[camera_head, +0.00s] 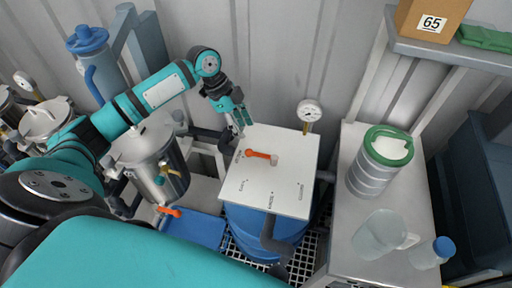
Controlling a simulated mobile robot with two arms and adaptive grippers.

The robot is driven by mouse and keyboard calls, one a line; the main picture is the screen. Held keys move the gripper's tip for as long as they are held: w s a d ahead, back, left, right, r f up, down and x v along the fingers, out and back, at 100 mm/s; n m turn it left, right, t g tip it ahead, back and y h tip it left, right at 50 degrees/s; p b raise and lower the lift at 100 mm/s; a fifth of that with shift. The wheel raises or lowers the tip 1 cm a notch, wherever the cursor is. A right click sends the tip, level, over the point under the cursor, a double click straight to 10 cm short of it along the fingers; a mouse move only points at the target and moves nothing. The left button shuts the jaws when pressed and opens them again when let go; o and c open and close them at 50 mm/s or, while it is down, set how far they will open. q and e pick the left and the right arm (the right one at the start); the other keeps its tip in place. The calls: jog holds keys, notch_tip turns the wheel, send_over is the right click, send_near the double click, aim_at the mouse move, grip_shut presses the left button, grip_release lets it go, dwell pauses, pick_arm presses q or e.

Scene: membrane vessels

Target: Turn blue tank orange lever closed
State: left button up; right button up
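The blue tank (245,222) stands in the middle of the view with a white panel (290,190) on top. The orange lever (258,154) lies on the panel's upper part, pointing left from a pale round pivot (273,160). Small printed labels on the panel are too small to read. My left gripper (244,125) hangs at the panel's upper left corner, just above and left of the lever. Its two fingers point down with a gap between them, and it is empty. It appears apart from the lever. My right gripper is not in view.
A pressure gauge (309,112) rises behind the panel's upper right. A steel vessel (150,165) with another orange lever (170,212) stands left. A bench (345,225) at right holds a green-lidded canister (378,165), a jug (380,236) and a blue-capped bottle (432,255).

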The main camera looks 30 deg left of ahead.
aim_at(258, 154)
pick_arm(q)
jog(key=p+x, duration=0.1)
jog(key=x, duration=0.9)
jog(key=shift+d+r, duration=0.1)
jog(key=shift+w+d+f+p, duration=0.1)
jog(key=shift+d+f+p, duration=0.15)
jog(key=shift+f, duration=0.35)
jog(key=shift+c, duration=0.7)
grip_shut()
